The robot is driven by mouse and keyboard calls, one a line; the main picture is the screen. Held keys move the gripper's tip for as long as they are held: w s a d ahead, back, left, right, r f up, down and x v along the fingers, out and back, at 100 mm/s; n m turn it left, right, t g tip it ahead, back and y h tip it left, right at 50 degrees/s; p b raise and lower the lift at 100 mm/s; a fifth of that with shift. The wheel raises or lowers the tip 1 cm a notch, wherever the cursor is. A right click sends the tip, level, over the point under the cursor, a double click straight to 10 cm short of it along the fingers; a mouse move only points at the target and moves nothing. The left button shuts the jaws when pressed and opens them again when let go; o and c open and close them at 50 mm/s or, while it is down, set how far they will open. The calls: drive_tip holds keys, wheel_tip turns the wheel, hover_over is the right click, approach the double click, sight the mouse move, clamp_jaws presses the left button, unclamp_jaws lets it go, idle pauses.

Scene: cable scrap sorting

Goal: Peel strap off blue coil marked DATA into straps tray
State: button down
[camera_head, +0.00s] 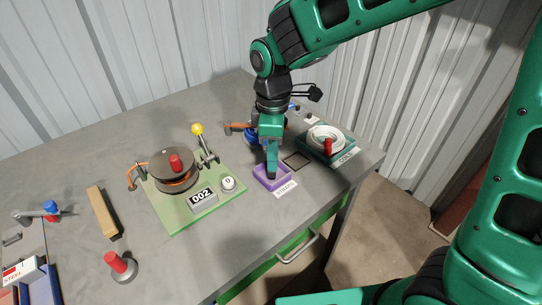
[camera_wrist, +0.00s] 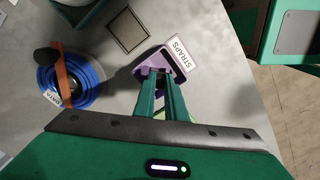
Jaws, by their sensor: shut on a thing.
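The blue coil (camera_wrist: 85,88) lies on the bench at the left of the wrist view, with a white DATA label (camera_wrist: 53,98) and an orange band across it. In the head view the blue coil (camera_head: 249,134) is partly hidden behind my arm. The purple straps tray (camera_head: 261,180) stands beside its STRAPS card; it also shows in the wrist view (camera_wrist: 178,62). My gripper (camera_head: 271,175) points down into the tray. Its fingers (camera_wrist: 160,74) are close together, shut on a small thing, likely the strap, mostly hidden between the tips.
A teal tray (camera_head: 342,153) marked COIL holds a white coil (camera_head: 325,136) right of the straps tray. A dark square (camera_head: 296,160) is marked on the bench between them. A green board (camera_head: 175,212) with a reel and counter stands left. A wooden block (camera_head: 102,212) lies farther left.

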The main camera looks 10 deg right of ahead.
drive_tip(key=shift+f, duration=0.6)
drive_tip(key=c, duration=1.7)
unclamp_jaws()
drive_tip(key=shift+r, duration=3.5)
